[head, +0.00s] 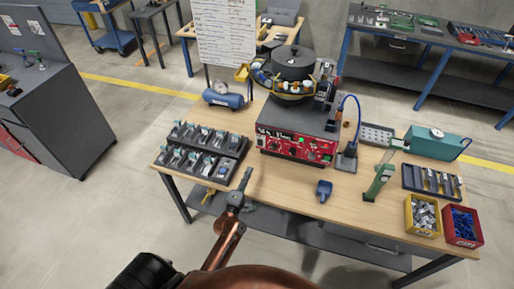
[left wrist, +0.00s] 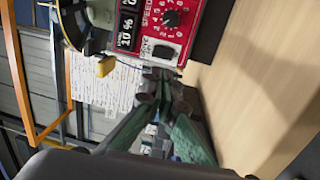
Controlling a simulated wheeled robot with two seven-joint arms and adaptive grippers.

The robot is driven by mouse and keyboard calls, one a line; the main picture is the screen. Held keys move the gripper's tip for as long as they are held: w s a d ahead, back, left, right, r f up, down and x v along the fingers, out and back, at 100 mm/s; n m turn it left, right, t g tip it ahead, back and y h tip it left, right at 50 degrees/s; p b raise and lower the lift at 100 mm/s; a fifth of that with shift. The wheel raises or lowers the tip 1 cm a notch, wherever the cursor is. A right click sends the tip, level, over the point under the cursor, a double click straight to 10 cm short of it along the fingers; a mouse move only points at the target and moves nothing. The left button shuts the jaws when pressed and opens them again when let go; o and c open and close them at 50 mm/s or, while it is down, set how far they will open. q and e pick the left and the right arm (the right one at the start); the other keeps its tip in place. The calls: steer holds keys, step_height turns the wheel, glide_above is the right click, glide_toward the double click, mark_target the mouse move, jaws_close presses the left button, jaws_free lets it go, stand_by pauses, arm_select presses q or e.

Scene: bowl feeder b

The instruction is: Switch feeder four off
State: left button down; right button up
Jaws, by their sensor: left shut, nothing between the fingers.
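The bowl feeder (head: 294,65) stands on the wooden table, a dark bowl on a grey base. Its red control panel (head: 320,155) faces me; I cannot read a feeder number. In the left wrist view the panel (left wrist: 188,38) shows a dark display reading 10 %, a black speed knob (left wrist: 170,18) and a small labelled switch (left wrist: 163,52) at its lower edge. The switch's position is unclear. My left gripper (head: 248,172) is shut and empty, in front and left of the panel. In the left wrist view its fingertips (left wrist: 163,76) appear just below the switch; contact is unclear.
A dark tray of parts (head: 203,150) lies left of the gripper. A blue air tank (head: 222,95) and a white written board (head: 225,33) stand behind. A blue cup-like item (head: 324,190), green press (head: 379,182) and yellow and red bins are right. Bare tabletop (head: 285,190) lies before the feeder.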

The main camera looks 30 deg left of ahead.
mark_target(259, 142)
arm_select(q)
steer(key=shift+a+n+y, duration=0.3)
steer(key=shift+n, duration=0.1)
steer(key=shift+w, duration=0.1)
steer(key=x, duration=1.4)
